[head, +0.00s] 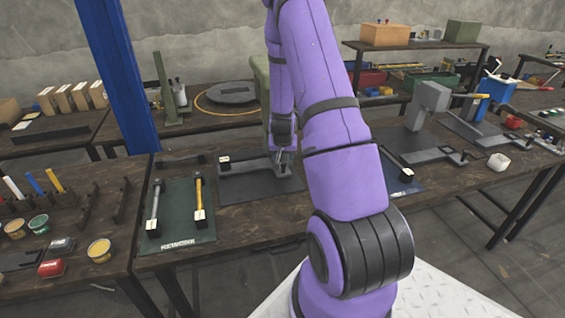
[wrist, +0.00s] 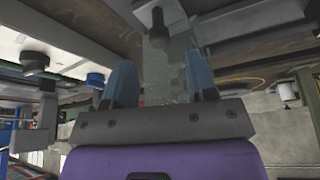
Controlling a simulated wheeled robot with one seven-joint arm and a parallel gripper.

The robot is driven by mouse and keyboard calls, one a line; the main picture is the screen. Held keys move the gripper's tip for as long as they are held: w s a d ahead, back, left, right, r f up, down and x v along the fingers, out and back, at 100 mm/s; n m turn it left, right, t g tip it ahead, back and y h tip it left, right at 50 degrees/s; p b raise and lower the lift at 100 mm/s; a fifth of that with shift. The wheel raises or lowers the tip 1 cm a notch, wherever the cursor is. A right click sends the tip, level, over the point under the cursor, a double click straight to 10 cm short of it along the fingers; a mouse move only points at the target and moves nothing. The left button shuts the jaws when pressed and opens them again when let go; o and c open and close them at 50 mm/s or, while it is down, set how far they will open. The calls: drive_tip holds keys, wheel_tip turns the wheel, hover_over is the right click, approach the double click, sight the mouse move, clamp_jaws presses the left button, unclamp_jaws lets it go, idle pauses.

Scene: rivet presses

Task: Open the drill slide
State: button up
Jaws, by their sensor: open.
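My gripper (head: 283,157) hangs low over a grey plate on a dark mat (head: 236,192), at the foot of a grey-green press column (head: 260,78) partly hidden behind my arm. I cannot tell for certain which part is the drill slide. A flat grey rail (head: 247,165) with a white-topped end block (head: 224,160) runs left from the gripper. In the wrist view, two blue fingers (wrist: 161,84) are spread apart with nothing visibly clamped. A dark round-ended peg (wrist: 157,28) shows beyond and between the fingertips. I cannot tell whether they touch anything.
Left of the mat, a green rework mat (head: 178,234) holds two handled tools. A blue post (head: 120,70) rises behind it.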

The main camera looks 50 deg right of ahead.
sight(284, 163)
drive_tip(key=shift+x, duration=2.6)
clamp_jaws()
